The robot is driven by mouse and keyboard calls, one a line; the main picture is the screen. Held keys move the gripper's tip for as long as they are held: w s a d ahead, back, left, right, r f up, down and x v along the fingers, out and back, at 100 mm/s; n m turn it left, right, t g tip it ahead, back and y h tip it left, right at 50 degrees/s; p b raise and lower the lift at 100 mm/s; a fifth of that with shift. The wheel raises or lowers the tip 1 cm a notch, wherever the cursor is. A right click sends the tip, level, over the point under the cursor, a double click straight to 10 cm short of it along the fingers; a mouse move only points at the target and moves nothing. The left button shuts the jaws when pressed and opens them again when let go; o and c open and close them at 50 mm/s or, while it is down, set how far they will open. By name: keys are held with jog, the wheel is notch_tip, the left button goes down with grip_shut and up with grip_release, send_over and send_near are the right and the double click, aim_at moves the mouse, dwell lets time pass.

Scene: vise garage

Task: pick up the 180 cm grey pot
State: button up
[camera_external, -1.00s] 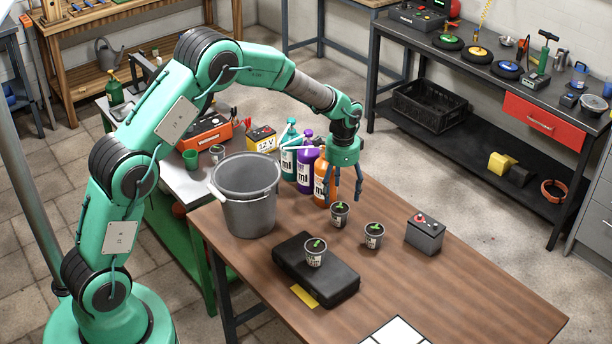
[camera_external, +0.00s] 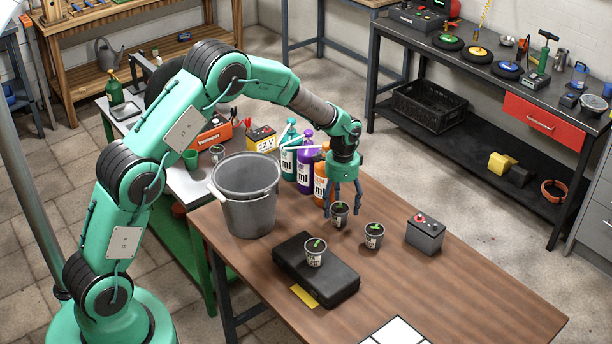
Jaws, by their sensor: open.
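One pot (camera_external: 340,221) stands on the wooden table right below my gripper. A second pot (camera_external: 374,238) stands just to its right and nearer. A third pot (camera_external: 315,260) stands on a black case (camera_external: 291,278). My gripper (camera_external: 342,209) points down and is open, with its fingers at the rim of the first pot. I cannot tell whether they touch it.
A large grey bucket (camera_external: 248,217) stands at the table's left, with several bottles (camera_external: 305,172) behind my gripper. A dark battery (camera_external: 425,236) stands at the right. White tiles (camera_external: 397,332) lie at the near edge. The table's right front is clear.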

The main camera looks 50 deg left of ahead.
jog(key=shift+f, duration=1.15)
jog(key=shift+c, duration=0.6)
jog(key=c, duration=1.2)
